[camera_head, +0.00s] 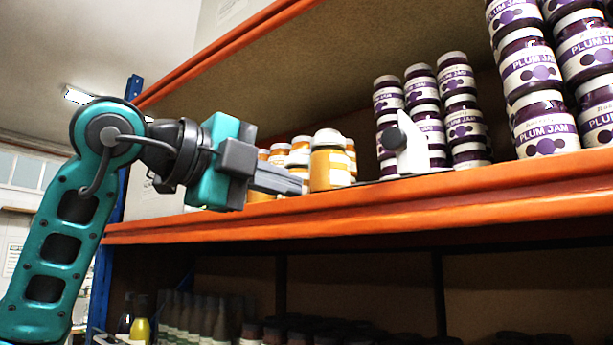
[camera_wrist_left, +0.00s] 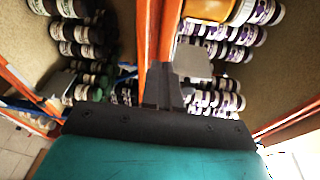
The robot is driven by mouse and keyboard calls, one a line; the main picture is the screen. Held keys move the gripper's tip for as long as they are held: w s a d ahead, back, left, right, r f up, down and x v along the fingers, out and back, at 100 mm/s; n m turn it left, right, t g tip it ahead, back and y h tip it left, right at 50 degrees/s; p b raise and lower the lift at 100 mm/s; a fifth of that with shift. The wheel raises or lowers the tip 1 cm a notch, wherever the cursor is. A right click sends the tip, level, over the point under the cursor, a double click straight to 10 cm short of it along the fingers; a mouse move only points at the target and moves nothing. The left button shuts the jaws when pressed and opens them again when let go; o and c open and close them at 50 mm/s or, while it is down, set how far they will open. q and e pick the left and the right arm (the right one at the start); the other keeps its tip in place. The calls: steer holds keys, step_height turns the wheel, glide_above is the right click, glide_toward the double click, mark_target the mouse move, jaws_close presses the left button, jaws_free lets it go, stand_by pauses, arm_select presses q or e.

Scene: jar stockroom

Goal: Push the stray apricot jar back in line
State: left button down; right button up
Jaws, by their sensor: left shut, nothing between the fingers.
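Several apricot jars with orange contents and white lids stand upright on the shelf. The nearest apricot jar (camera_head: 331,168) stands forward of the others, close to the orange front edge. Part of an orange jar (camera_wrist_left: 207,9) shows at the top of the wrist view. My left gripper (camera_head: 300,184) is shut and empty, its fingertips just left of the nearest jar, low on its side. I cannot tell whether they touch it. In the wrist view the shut fingers (camera_wrist_left: 162,72) point toward the shelf edge. My right gripper is not in view.
A white bracket with a dark knob (camera_head: 408,147) stands right of the apricot jars. Stacked plum jam jars (camera_head: 463,118) fill the shelf further right. The orange shelf edge (camera_head: 380,205) runs below my gripper. Bottles and jars stand on the lower shelf.

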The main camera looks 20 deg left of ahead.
arm_select(q)
steer(key=s+a+r+n+t+y, duration=0.3)
steer(key=a+r, duration=0.1)
steer(key=r, duration=0.1)
steer(key=p, duration=0.3)
glide_toward(319, 173)
steer(key=x, duration=0.5)
steer(key=shift+w+r, duration=0.25)
steer(key=shift+w, duration=0.05)
steer(key=shift+w+d+f+p, duration=0.1)
steer(key=shift+w+d+p, duration=0.2)
steer(key=shift+w, duration=0.3)
